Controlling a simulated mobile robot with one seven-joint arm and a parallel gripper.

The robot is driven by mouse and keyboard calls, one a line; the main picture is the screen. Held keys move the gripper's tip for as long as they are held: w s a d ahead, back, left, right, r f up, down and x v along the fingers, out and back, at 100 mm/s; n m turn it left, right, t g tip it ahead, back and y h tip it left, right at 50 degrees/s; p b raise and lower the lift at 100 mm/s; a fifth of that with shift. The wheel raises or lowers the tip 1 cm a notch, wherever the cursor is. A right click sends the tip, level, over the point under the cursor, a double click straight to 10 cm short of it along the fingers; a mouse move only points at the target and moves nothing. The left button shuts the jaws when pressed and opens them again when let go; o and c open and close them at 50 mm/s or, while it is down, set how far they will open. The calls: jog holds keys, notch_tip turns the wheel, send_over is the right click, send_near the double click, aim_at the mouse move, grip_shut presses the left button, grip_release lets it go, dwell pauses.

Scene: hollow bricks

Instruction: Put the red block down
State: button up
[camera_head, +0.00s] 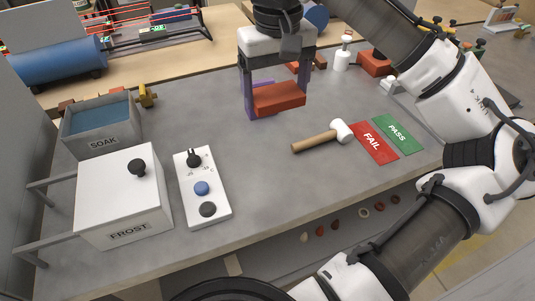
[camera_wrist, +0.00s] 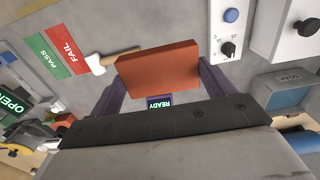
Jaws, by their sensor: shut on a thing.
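The red block (camera_head: 278,98) is a plain brick held between the two purple fingers of my gripper (camera_head: 277,106). In the wrist view the block (camera_wrist: 158,70) lies across the space between the fingers (camera_wrist: 160,88). The gripper is shut on it, over the back middle of the grey table (camera_head: 215,120). I cannot tell whether the underside of the block touches the table. A purple label reading READY (camera_wrist: 160,103) shows just beside the block in the wrist view and is partly hidden.
A mallet (camera_head: 322,137), a red FAIL card (camera_head: 373,142) and a green PASS card (camera_head: 397,133) lie to the right. A control panel (camera_head: 203,188), a FROST box (camera_head: 122,195) and a SOAK tub (camera_head: 101,128) stand left. The table's middle is clear.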

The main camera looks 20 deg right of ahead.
aim_at(274, 170)
notch_tip(274, 170, down, 20)
jog(key=shift+r, duration=0.1)
dwell(0.4)
jog(key=o, duration=1)
notch_tip(274, 170, up, 12)
jog(key=shift+r, duration=0.1)
